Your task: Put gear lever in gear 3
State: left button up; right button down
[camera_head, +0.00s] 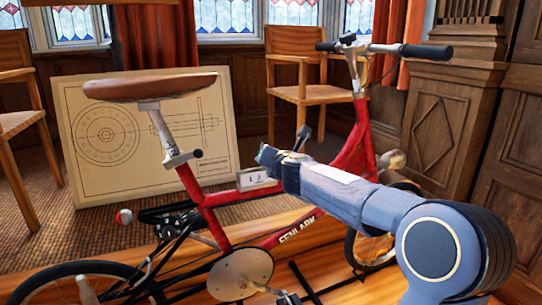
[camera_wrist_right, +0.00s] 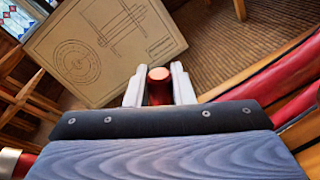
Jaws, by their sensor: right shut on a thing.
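My right arm reaches in from the lower right in the head view, over the red folding bike (camera_head: 350,150). Its gripper (camera_head: 268,156) is just above the frame tube, over a pale plate (camera_head: 256,180) marked 1 and 2. The rest of the plate is hidden behind my arm. In the right wrist view, the pale fingers (camera_wrist_right: 158,92) are shut on a reddish-brown, round-topped knob (camera_wrist_right: 159,74), which seems to be the gear lever's. The lever's lower part is hidden, so its gear position cannot be told. My left gripper is not in view.
The bike's saddle (camera_head: 150,87) stands left of my gripper, and its handlebar (camera_head: 428,51) is at the upper right. A drafting board (camera_head: 92,172) leans behind. A wooden chair (camera_head: 297,92) stands farther back. Open air lies above the frame tube.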

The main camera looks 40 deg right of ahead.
jog(key=c, duration=1.3)
grip_release()
jog(key=v, duration=0.7)
jog(key=shift+s+a+p, duration=0.1)
jog(key=shift+s+p, duration=0.2)
jog(key=shift+s, duration=0.1)
jog(key=shift+r, duration=0.1)
